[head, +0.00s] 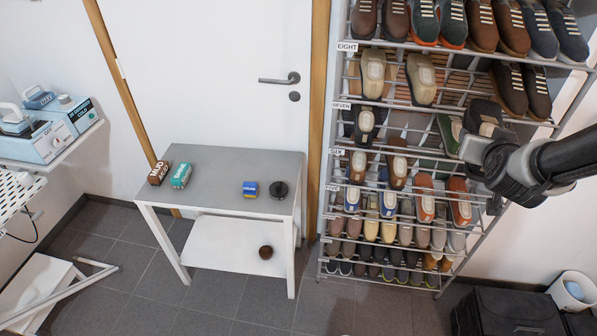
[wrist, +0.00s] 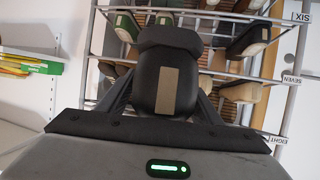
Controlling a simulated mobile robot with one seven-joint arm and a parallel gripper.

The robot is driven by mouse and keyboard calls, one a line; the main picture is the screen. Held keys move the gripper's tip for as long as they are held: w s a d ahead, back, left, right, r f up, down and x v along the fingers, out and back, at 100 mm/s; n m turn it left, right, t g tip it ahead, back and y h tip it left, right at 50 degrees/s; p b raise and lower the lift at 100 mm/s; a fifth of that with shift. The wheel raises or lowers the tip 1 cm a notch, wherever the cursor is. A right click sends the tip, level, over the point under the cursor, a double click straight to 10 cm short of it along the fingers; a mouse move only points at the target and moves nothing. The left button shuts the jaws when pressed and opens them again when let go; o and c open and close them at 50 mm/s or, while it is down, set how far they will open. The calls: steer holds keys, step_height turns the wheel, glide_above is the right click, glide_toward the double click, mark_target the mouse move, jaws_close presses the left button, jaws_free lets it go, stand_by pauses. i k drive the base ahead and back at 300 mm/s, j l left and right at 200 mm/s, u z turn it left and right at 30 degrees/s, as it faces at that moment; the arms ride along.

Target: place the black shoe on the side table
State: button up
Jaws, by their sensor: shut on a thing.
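The black shoe (wrist: 165,65) fills the middle of the wrist view, with a beige patch on the part facing the camera. My gripper (wrist: 163,100) is shut on it, one dark finger on each side. In the head view the black shoe (head: 484,113) is in front of the right part of the rack, partly hidden by my gripper (head: 480,136). The side table (head: 235,165) stands left of the rack, against the door, with a grey top and a white lower shelf. My gripper is well to the right of it.
The shoe rack (head: 341,130) holds several rows of shoes close around my gripper.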

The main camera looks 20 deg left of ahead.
mark_target(224, 174)
steer(key=u, duration=3.05)
steer(key=i+l, duration=0.15)
steer(key=l, duration=0.2)
steer(key=i+l+u, duration=0.1)
steer(key=l, duration=0.25)
steer(key=i+l, duration=0.25)
steer(key=i+l+u, duration=0.15)
steer(key=l, duration=0.3)
